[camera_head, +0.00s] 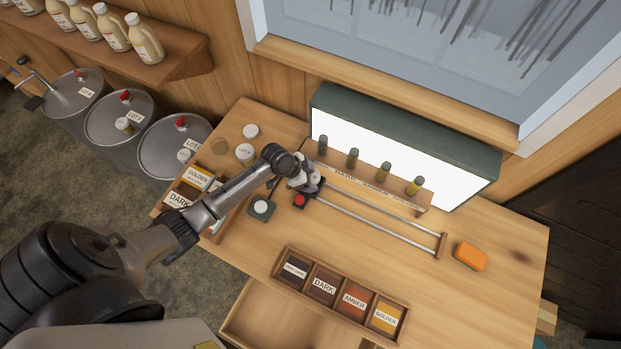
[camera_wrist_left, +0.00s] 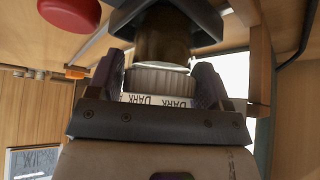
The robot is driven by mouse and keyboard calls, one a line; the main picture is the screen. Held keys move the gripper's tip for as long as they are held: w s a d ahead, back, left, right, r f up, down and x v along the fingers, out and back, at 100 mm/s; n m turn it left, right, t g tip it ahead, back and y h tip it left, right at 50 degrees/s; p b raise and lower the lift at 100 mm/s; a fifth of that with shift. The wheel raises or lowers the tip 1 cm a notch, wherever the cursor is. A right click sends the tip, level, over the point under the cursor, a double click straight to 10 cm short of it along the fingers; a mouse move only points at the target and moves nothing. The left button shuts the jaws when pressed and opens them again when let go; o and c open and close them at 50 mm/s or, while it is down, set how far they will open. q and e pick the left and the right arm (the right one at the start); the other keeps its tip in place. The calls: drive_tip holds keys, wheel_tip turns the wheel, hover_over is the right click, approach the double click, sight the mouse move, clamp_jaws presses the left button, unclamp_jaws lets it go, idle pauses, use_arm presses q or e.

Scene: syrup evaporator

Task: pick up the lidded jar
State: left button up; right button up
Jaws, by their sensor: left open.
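The lidded jar (camera_wrist_left: 160,48) shows between my left gripper's fingers in the left wrist view. It has a dark brown body, a ribbed pale lid (camera_wrist_left: 160,80) and a white strip printed DARK. Its far end meets a dark block (camera_wrist_left: 165,15). My left gripper (camera_head: 310,182) is open, with one finger on each side of the lid; I cannot tell whether they touch it. In the head view it is at the left end of two metal rails, where the gripper mostly hides the jar. My right gripper is not in view.
A red button (camera_head: 300,200) is close by the gripper. Several vials (camera_head: 353,159) stand before a lit panel (camera_head: 400,150). A labelled sectioned tray (camera_head: 339,300) is at the front, an orange block (camera_head: 470,256) at the right. Another jar (camera_head: 245,155) stands behind my arm.

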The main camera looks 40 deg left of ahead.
use_arm(q)
drive_tip(key=shift+w+d+f, duration=0.1)
drive_tip(key=shift+w+f, duration=0.05)
drive_tip(key=shift+f, duration=0.15)
drive_tip(key=c, duration=0.7)
drive_tip(key=shift+r, duration=0.1)
